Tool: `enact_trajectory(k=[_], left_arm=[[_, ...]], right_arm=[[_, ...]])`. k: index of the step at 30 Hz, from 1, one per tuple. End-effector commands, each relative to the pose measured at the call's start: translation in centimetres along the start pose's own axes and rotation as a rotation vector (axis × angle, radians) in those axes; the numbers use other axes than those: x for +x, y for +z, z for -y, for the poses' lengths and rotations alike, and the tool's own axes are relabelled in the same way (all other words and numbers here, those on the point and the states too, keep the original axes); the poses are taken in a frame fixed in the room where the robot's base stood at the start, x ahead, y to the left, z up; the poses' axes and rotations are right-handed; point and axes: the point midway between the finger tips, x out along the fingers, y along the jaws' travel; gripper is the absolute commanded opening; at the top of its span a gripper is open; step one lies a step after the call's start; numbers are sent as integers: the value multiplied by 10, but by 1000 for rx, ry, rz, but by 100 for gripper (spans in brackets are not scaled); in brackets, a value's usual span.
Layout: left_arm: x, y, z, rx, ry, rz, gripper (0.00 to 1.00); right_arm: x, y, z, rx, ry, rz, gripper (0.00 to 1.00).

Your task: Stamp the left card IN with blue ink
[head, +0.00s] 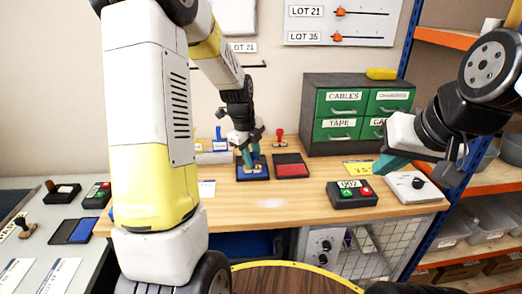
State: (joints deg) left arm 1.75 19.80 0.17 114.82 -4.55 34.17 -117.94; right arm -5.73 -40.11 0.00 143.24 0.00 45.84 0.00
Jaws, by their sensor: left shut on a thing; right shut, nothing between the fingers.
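My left gripper (249,158) is shut on a stamp, mostly hidden between its fingers, above the blue ink pad (253,178) on the wooden table. Whether the stamp touches the pad I cannot tell. A white card (207,188) lies left of the pad, partly hidden by my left arm. A yellow card (358,168) lies farther right. My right gripper (384,166) is shut and empty, held above the table's right part.
A red ink pad (292,170) lies right of the blue one, with a red-handled stamp (279,137) behind it. A black button box (352,194) stands at the front right. Green drawers (342,129) stand at the back. A side table (38,260) at left holds more pads and stamps.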

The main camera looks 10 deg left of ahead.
Motion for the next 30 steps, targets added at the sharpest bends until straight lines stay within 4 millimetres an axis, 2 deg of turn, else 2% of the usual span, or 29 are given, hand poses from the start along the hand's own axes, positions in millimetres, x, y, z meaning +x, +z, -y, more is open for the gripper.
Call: enact_trajectory(k=[12, 30], left_arm=[[-1, 0, -1, -1, 3, -1, 1], [-48, 0, 11, -1, 0, 1, 1]], right_arm=[[0, 0, 0, 0, 0, 0, 0], [0, 0, 0, 0, 0, 0, 0]])
